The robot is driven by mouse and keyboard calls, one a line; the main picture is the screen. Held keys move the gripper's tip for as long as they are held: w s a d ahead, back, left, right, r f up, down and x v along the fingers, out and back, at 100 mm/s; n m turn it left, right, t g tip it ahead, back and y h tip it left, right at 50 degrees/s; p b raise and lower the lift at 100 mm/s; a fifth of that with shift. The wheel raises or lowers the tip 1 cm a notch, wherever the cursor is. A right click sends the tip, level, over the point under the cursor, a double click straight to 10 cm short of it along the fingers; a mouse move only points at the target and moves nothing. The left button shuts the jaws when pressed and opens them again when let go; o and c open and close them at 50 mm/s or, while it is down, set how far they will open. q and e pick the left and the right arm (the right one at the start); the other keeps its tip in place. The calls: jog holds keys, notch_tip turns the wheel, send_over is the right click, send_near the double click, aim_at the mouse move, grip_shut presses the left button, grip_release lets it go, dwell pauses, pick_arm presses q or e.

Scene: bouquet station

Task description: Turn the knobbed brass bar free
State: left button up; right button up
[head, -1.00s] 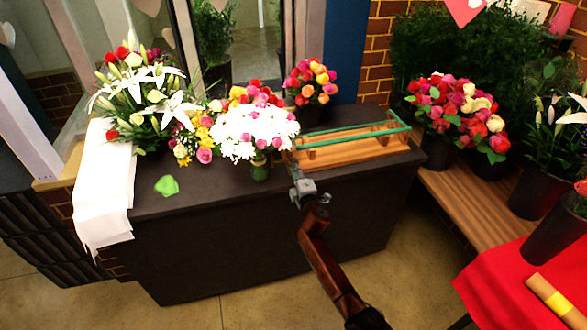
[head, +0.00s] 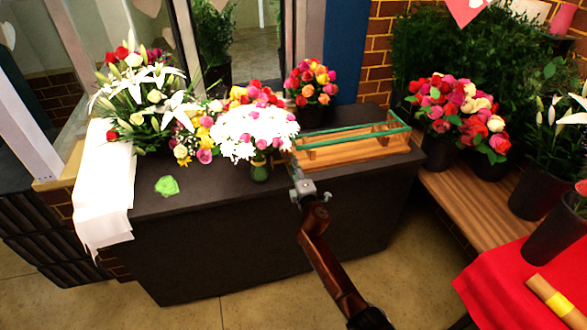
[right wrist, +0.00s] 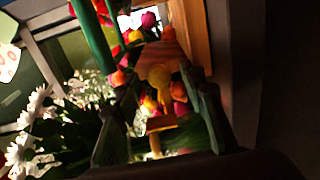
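The brass bar shows in the right wrist view as a yellow rounded knob (right wrist: 158,76) with a short yellow piece below it, near the end of the wooden rack. In the head view I cannot make the bar out; my gripper is close to that spot. My right gripper (head: 297,172) is at the left end of the rack, above the counter's front edge. In the right wrist view its two dark fingers (right wrist: 158,108) stand apart, with the brass piece showing between them; I cannot tell if they touch it. My left gripper is not in view.
The wooden rack (head: 362,152) with a green rail (head: 350,134) stands on the dark counter (head: 215,195). White flowers (head: 240,131) in a green vase are close left of my gripper. A green crumpled piece (head: 167,186) lies farther left. Floor in front is clear.

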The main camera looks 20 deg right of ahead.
jog(key=s, duration=1.2)
dwell(0.5)
